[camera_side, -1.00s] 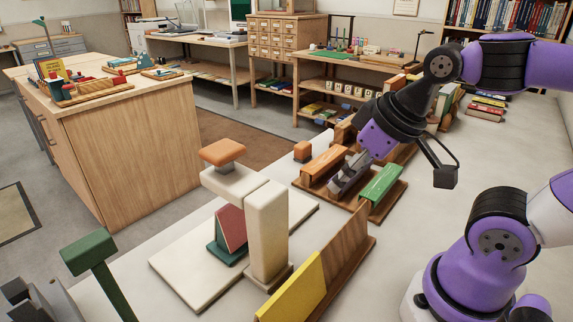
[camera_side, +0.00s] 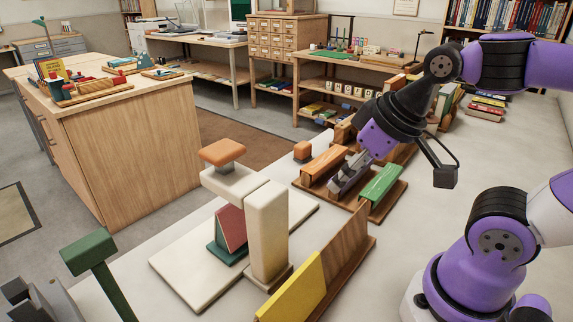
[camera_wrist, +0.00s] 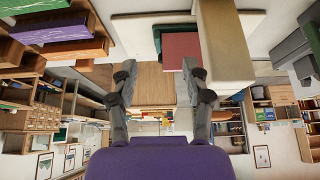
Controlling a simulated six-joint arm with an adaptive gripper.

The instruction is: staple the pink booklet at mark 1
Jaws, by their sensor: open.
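The pink booklet (camera_side: 232,226) sits slanted on a small green support (camera_side: 218,250) under the head of a cream stapler (camera_side: 265,230) with an orange-brown knob (camera_side: 222,152). In the wrist view the booklet (camera_wrist: 180,48) shows as a dull pink panel beyond my fingertips, beside the cream post (camera_wrist: 222,45). No numbered mark can be read on it. My gripper (camera_side: 343,185) is apart from the booklet, to its upper right in the side view, low between an orange piece (camera_side: 325,162) and a green piece (camera_side: 382,184). In the wrist view my gripper (camera_wrist: 158,72) has its fingers apart with nothing between them.
The stapler stands on a pale board (camera_side: 185,278). A wooden rack (camera_side: 345,255) with a yellow piece (camera_side: 292,288) stands at the front. A green-headed post (camera_side: 90,250) is at the lower left. A small orange block (camera_side: 302,150) lies behind.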

